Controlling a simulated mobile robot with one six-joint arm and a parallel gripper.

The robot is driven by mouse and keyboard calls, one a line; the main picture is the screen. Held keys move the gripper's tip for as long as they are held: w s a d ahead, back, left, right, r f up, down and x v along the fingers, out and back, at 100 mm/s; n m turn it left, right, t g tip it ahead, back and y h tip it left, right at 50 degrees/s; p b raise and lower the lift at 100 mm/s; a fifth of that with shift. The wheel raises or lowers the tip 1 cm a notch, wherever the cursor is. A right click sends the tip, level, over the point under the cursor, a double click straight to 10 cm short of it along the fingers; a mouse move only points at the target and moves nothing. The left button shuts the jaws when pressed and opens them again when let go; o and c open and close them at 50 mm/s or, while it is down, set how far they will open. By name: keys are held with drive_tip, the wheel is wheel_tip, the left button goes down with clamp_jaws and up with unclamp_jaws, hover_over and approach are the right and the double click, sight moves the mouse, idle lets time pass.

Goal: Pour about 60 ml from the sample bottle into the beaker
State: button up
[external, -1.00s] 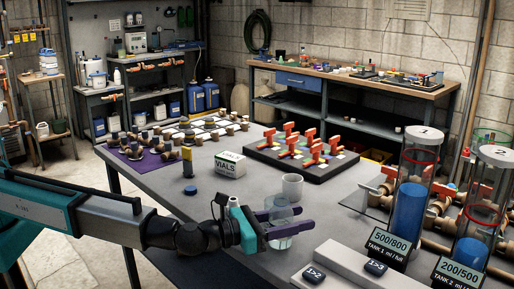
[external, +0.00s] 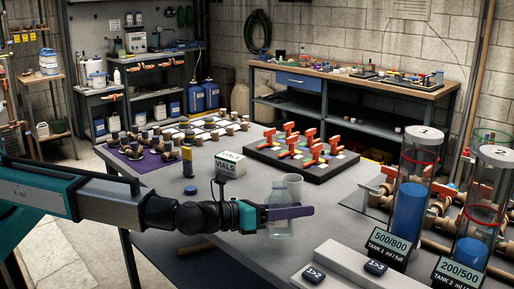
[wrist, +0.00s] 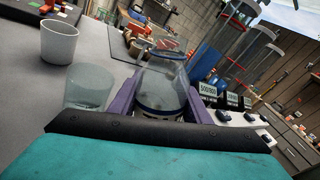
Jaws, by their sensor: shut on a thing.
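My gripper (external: 300,211) is shut on the clear sample bottle (external: 280,229), holding it around its body. In the external view the bottle looks close to upright; I cannot tell how far it leans toward or away from that camera. In the wrist view the bottle (wrist: 162,82) shows between the purple fingers, with a dark blue band near its lower end. The clear beaker (wrist: 88,88) stands on the table to the left of the bottle, apart from it in that view. I cannot read the liquid level in either. The beaker is not distinct in the external view.
A white mug (wrist: 60,42) stands beyond the beaker; the external view also shows it (external: 293,184). A vials box (external: 230,164), a blue cap (external: 190,190) and a black board with orange valves (external: 305,152) lie farther back. Two tanks (external: 409,200) stand to the right.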

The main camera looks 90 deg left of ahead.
drive_tip(key=n, duration=0.1)
drive_tip(key=f+n+h, duration=0.1)
drive_tip(key=n, duration=0.1)
drive_tip(key=f+n, duration=0.1)
drive_tip(key=n, duration=0.1)
drive_tip(key=shift+a+g+h+p, duration=0.2)
drive_tip(key=shift+g+h+p, duration=0.2)
drive_tip(key=shift+d+r+n+p, duration=0.2)
drive_tip(key=shift+r+n+p, duration=0.5)
drive_tip(key=shift+p, duration=0.2)
drive_tip(key=shift+h, duration=0.3)
drive_tip(key=shift+d+f+n+h, duration=0.2)
drive_tip(key=shift+f+n+h, duration=0.15)
drive_tip(key=shift+n, duration=0.45)
drive_tip(key=shift+a+r+n+p, duration=0.15)
drive_tip(key=shift+r+n+p, duration=0.1)
drive_tip(key=shift+n+p, duration=0.2)
drive_tip(key=shift+a+r+n+h+p, duration=0.15)
drive_tip(key=shift+r+n+h+p, duration=0.1)
drive_tip(key=shift+p, duration=0.15)
